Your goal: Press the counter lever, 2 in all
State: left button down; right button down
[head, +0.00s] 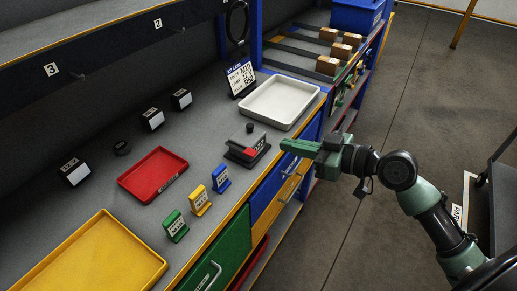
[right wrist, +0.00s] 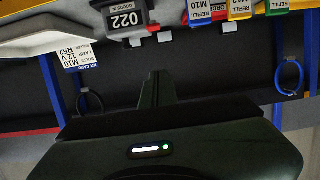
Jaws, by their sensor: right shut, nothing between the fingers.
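The counter (head: 243,152) is a dark grey box with a red part, standing on the bench near its front edge. A black knob (head: 249,128) shows on its top; I take it as the lever's end. In the right wrist view the counter (right wrist: 124,20) shows upside down at the top, with a display reading 022. My right gripper (head: 286,147) is shut and empty, just right of the counter, its fingers pointing at it with a small gap in the head view. Its fingers (right wrist: 158,88) also show in the wrist view. My left gripper is out of view.
A white tray (head: 316,104) and a kit card (head: 240,78) stand behind the counter. A red tray (head: 122,183), a yellow tray (head: 95,265) and green, yellow and blue refill cards (head: 200,201) lie to its left. Open floor (head: 420,110) is at the right.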

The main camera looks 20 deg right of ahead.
aim_at(248, 143)
jog(key=shift+w, duration=0.15)
jog(key=shift+w+a+f+p, duration=0.9)
jog(key=shift+w+a+f, duration=0.15)
jog(key=shift+w, duration=0.2)
jog(key=shift+w+a+f+p, duration=0.9)
jog(key=shift+w+f, duration=0.25)
jog(key=shift+w, duration=0.1)
jog(key=shift+w+a+f+p, duration=0.85)
jog(key=shift+w+a+f, duration=0.2)
jog(key=shift+w, duration=0.2)
